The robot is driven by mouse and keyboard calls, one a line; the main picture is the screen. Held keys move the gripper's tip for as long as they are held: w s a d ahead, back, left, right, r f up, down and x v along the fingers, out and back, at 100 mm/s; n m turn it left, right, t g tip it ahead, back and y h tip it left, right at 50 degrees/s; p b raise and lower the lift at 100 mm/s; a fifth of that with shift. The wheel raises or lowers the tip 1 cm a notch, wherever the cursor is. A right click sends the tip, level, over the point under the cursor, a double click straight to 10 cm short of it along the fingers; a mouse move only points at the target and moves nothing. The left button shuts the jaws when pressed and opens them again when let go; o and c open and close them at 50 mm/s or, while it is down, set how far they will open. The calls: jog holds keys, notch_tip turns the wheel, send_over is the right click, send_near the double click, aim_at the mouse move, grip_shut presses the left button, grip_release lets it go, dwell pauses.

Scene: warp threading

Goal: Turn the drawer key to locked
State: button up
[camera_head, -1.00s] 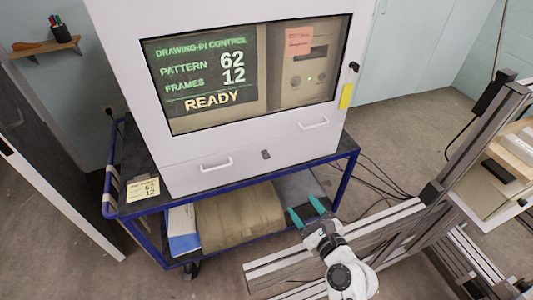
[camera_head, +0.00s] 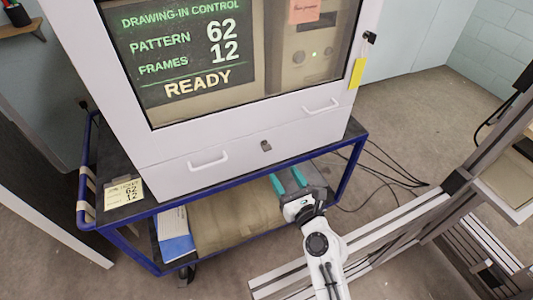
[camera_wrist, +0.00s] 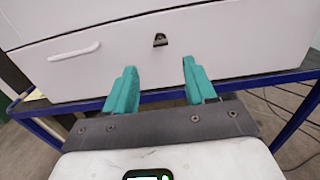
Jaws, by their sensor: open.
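The drawer key (camera_head: 266,145) is a small dark piece in the white drawer front, between two white handles. In the wrist view the key (camera_wrist: 160,40) sits ahead of my fingertips, near the middle of the gap between them. The drawer front (camera_head: 230,160) is shut against the white cabinet. My gripper (camera_head: 289,181) is open and empty, with two teal fingers, below and slightly right of the key. It also shows in the wrist view (camera_wrist: 158,80), its fingers apart and not touching the key. The key's exact turn angle is too small to tell.
The cabinet's screen (camera_head: 185,50) reads READY. The cabinet stands on a blue-framed cart (camera_head: 352,165), whose edge runs close under the drawer. A yellow note (camera_head: 124,192) lies on its left. A metal frame (camera_head: 405,220) stands at right.

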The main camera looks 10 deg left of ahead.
aim_at(266, 147)
jog(key=b+x, duration=0.2)
jog(key=x, duration=0.9)
jog(key=shift+f+b, duration=0.3)
grip_shut()
